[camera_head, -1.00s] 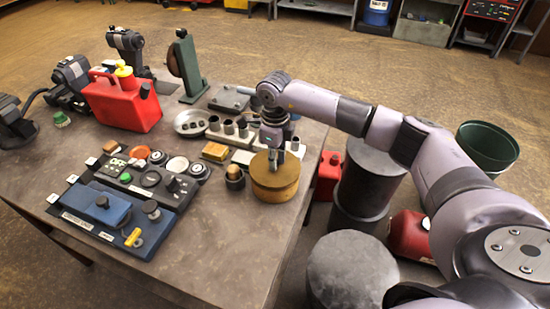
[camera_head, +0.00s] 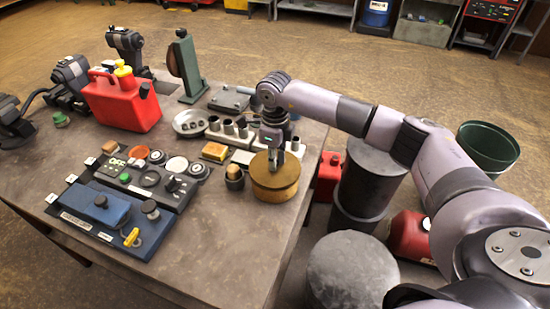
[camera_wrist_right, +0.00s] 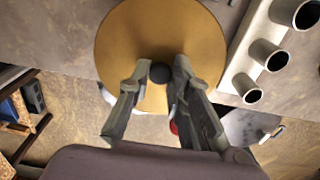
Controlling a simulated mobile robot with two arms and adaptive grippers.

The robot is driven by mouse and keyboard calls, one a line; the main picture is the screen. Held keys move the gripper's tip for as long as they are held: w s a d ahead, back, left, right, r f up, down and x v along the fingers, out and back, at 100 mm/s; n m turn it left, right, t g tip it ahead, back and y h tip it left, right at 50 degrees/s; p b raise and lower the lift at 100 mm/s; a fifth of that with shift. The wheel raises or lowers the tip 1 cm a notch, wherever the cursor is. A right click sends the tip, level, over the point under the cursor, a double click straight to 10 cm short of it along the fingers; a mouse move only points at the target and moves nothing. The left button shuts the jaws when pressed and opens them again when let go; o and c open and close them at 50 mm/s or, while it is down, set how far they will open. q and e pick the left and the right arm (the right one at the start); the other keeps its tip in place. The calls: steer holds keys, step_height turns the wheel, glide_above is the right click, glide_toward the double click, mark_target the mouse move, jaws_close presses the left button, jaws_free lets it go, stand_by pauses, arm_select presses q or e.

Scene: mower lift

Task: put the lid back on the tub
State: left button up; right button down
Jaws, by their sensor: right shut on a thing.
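The round tub (camera_head: 273,195) stands near the right edge of the table. Its flat tan lid (camera_head: 288,179) rests over its top, with no clear gap visible between them. The lid also shows from above in the wrist view as a golden disc (camera_wrist_right: 150,40) with a small dark knob (camera_wrist_right: 160,73) at its middle. My right gripper (camera_head: 275,163) points down over the lid. Its fingers, seen in the wrist view (camera_wrist_right: 157,82), are shut on the knob. The far side of the tub is hidden. My left gripper is not in view.
Just left of the tub are a small dark round jar (camera_head: 235,178) and a yellow box (camera_head: 214,151). A pale block with several sockets (camera_head: 243,133) stands behind. A red can (camera_head: 122,104) stands further back. The table's front (camera_head: 215,235) is bare.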

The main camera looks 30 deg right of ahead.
steer(key=shift+f+b, duration=0.4)
steer(key=shift+f, duration=0.2)
steer(key=c, duration=1.8)
jaws_free()
steer(key=shift+o, duration=0.2)
steer(key=shift+r, duration=0.15)
step_height(320, 180, up, 11)
steer(key=p, duration=0.6)
